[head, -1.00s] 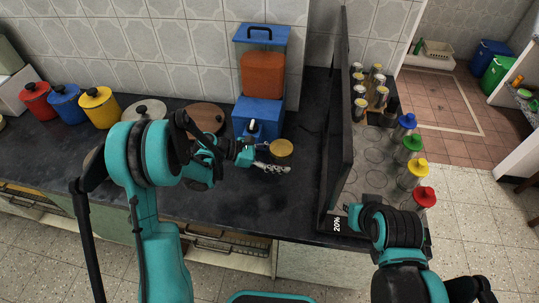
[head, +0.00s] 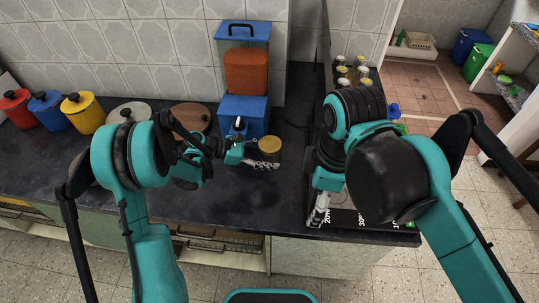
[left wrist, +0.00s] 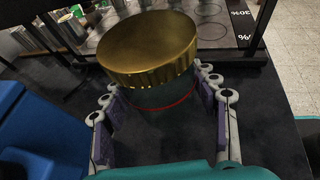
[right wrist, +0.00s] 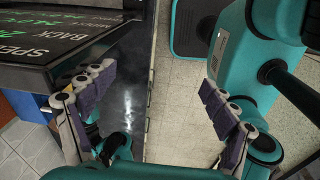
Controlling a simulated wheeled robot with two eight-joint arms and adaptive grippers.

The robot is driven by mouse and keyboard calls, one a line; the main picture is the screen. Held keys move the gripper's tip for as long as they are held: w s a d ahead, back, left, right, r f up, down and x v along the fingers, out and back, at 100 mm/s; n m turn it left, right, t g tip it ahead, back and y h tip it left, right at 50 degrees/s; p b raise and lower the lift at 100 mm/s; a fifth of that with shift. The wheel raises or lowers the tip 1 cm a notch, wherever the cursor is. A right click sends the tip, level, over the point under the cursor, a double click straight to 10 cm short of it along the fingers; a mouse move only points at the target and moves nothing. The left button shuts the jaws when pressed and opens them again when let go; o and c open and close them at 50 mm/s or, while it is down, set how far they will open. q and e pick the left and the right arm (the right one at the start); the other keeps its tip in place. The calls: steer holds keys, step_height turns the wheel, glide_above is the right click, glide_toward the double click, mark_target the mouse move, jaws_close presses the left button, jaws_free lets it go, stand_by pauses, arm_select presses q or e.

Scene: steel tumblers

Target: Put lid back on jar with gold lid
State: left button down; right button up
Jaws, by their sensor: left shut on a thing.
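A gold lid (head: 269,145) shows at my left gripper (head: 262,165) above the dark counter. In the left wrist view the gold lid (left wrist: 150,48) tops a clear, dark-looking jar body (left wrist: 160,95) with a thin red line around it. My left gripper (left wrist: 158,90) is shut on the jar, with fingers on both sides. I cannot tell whether the lid is fully seated. My right gripper (head: 318,216) is at the front left edge of the rack with printed speeds. In the right wrist view it (right wrist: 152,85) is open and empty.
A blue and orange dispenser (head: 245,70) stands behind my left gripper. Red, blue and yellow canisters (head: 83,113) and wooden-lidded pots (head: 190,117) stand left. The black rack panel (right wrist: 75,40) is close to my right fingers. Bare counter (head: 230,205) lies in front.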

steer(key=w+a+r+n, duration=0.1)
steer(key=w+a+n, duration=0.4)
steer(key=w+n, duration=0.6)
steer(key=n, duration=0.7)
glide_toward(269, 143)
steer(key=shift+f+g+h, duration=0.15)
steer(key=shift+g+h, duration=0.15)
steer(key=shift+w+a+f+n, duration=0.2)
steer(key=shift+w+f+n, duration=0.15)
steer(key=shift+n, duration=0.15)
steer(key=shift+r, duration=0.1)
steer(key=shift+f, duration=4.05)
steer(key=shift+c, duration=0.3)
steer(key=c, duration=1.2)
